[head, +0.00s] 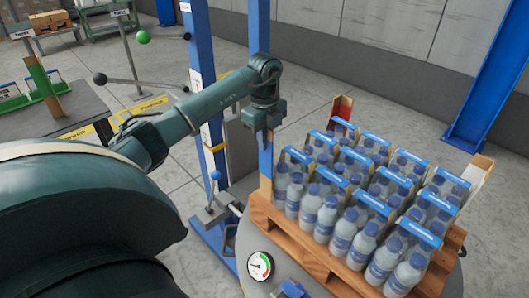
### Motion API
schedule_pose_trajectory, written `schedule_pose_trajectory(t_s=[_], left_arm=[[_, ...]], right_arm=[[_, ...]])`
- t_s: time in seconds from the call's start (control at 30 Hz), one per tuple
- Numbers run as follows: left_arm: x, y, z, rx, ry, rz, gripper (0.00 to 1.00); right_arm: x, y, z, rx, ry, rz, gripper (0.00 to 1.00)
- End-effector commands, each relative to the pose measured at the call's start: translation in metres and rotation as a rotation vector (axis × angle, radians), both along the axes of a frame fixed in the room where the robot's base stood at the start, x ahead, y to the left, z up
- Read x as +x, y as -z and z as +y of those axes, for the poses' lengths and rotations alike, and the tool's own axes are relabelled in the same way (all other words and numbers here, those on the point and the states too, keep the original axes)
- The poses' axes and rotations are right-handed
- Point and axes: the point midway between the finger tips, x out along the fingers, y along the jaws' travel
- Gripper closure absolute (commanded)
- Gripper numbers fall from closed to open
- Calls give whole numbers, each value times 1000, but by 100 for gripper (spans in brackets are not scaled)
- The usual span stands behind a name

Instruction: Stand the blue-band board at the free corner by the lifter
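The blue-band board (265,157) is upright at the left corner of the loaded pallet (318,262), on the lifter side. Its blue part shows below my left gripper (263,124), and bare wood shows at its foot. My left gripper is at the board's upper end, with its fingers around it, and seems shut on it. The gripper hides the board's top. I cannot tell whether the foot rests on the pallet. The blue lifter post (258,28) rises behind. My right gripper is out of view.
Blue-capped bottle packs (345,225) fill the pallet. A red-band board (342,110) stands at the back corner, another board (480,172) at the right corner. A green-band board (45,88) is on the left table (60,120). A gauge (260,266) sits in front.

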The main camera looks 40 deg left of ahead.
Motion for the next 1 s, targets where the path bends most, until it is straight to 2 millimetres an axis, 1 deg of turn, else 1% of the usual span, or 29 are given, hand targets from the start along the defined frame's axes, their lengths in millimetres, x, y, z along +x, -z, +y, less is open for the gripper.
schedule_pose_trajectory(t_s=[0.13,0.23,0.33,0.67,0.7,0.9,0.97,1.0], left_arm=[[-1,14,0,0,1,2,100],[-1,30,0,0,1,3,100],[-1,42,0,0,0,2,100],[0,45,0,1,0,0,100],[0,45,0,1,0,0,94],[0,45,0,1,0,1,78],[0,44,0,1,0,1,74],[0,44,0,1,0,1,74]], right_arm=[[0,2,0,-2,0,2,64],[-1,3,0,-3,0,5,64],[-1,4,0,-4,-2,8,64],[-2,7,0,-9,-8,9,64],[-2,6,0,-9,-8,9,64],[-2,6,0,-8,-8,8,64],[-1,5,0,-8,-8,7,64],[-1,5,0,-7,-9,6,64]])
